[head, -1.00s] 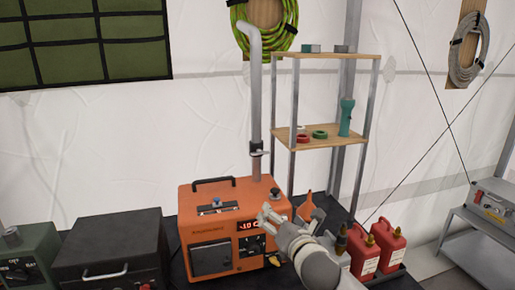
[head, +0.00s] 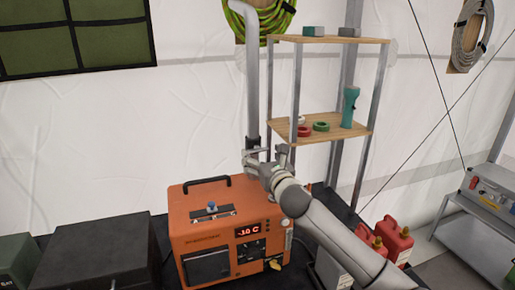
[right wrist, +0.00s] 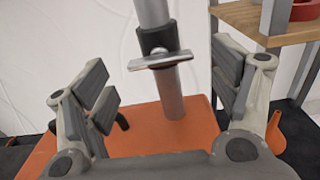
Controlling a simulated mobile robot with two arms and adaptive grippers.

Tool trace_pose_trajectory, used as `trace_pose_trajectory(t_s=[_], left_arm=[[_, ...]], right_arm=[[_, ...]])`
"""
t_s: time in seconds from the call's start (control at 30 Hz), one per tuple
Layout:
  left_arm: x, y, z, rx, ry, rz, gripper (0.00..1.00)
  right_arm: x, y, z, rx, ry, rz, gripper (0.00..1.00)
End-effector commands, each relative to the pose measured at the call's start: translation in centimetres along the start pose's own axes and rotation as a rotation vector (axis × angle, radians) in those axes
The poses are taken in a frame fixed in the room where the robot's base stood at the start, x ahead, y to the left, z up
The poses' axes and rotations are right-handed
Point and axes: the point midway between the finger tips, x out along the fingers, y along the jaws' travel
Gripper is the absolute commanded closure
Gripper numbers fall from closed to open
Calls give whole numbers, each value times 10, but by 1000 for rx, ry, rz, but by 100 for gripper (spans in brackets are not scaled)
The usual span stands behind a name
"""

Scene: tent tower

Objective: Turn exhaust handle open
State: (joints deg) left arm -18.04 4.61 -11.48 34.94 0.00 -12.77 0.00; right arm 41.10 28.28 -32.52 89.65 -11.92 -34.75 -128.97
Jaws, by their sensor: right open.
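The orange heater (head: 215,238) stands on the dark table, with a red display reading about "10 C" on its front. A grey exhaust pipe (head: 252,90) rises from behind its top. In the right wrist view, the exhaust handle (right wrist: 160,60) is a flat metal lever on a dark collar, lying crosswise to the pipe. My right gripper (head: 262,160) is at the collar's height in the head view. In the right wrist view my right gripper (right wrist: 165,92) is open, its fingers either side of the pipe and handle, apparently touching neither. My left gripper is out of view.
A shelf rack (head: 325,128) with tape rolls and a teal flashlight (head: 349,106) stands right of the pipe. Red fuel cans (head: 397,242) stand at the right. A dark box (head: 100,250) stands left of the heater. An orange funnel (right wrist: 275,132) shows in the right wrist view.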

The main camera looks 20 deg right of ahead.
Motion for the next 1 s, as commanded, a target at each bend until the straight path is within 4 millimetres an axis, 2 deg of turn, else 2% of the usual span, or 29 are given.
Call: trace_pose_trajectory(t_s=[0.03,0.1,0.2,0.33,0.57,0.77,0.87,1.0], left_arm=[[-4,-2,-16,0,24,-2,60],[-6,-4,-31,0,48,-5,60],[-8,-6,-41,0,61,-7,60],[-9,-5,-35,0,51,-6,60],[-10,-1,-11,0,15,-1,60],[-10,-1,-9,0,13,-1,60],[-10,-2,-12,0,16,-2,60],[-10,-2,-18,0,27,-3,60]], right_arm=[[7,0,2,3,0,-1,18],[16,1,2,2,1,0,18],[26,0,2,1,0,-1,18],[35,0,1,1,0,-1,18],[41,1,0,0,0,1,18],[42,1,0,0,0,1,18],[41,1,0,0,0,1,27],[41,0,0,0,0,1,45]])
